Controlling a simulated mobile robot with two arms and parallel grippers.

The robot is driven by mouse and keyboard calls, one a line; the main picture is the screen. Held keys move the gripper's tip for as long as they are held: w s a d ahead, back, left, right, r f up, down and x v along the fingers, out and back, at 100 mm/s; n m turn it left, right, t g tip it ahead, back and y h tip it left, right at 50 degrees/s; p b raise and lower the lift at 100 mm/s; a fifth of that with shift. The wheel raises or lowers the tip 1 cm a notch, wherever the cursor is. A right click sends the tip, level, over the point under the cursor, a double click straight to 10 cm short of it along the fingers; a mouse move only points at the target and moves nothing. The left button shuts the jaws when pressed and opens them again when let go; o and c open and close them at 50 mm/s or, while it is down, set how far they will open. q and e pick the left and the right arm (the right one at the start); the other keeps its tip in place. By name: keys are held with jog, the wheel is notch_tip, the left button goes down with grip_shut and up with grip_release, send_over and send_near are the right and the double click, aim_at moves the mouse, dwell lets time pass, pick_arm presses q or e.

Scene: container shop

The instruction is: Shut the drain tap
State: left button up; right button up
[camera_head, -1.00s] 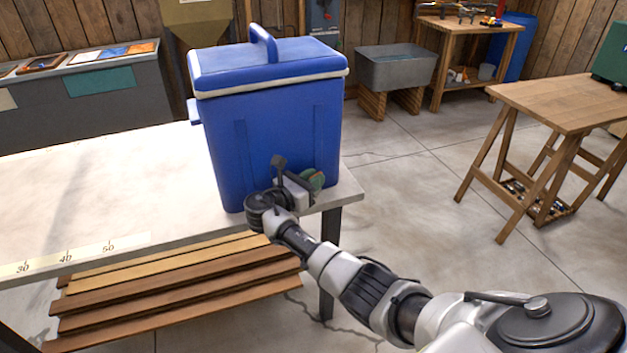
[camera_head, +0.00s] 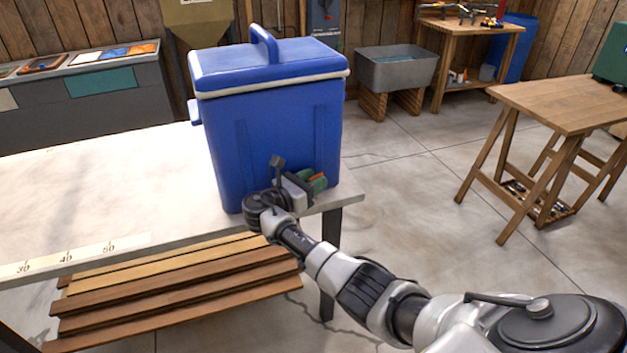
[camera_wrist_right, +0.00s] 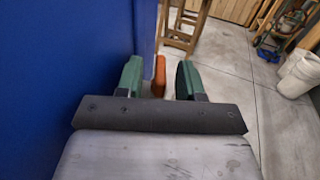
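The blue cooler (camera_head: 270,130) with its lid shut stands at the right end of the pale table. An orange-red piece, seemingly the drain tap's handle (camera_wrist_right: 159,75), shows beside the cooler's blue wall in the right wrist view. My right gripper (camera_wrist_right: 160,82) is open, with one green finger on each side of the orange-red piece and gaps between. In the head view the right gripper (camera_head: 314,181) is low at the cooler's front right, its arm hiding part of that area. The tap's body and spout are hidden. My left gripper is not in view.
The pale table (camera_head: 110,190) has a measuring strip (camera_head: 70,257) along its front edge. Wooden boards (camera_head: 180,290) are stacked below. A wooden trestle table (camera_head: 555,100) stands at right, and a grey tub (camera_head: 395,70) behind. The floor between is clear.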

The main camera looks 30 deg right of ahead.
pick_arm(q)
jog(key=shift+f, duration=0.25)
pick_arm(e)
jog(key=s+a, duration=0.1)
jog(key=a, duration=0.9)
jog(key=shift+s+a, duration=0.2)
jog(key=shift+s, duration=0.2)
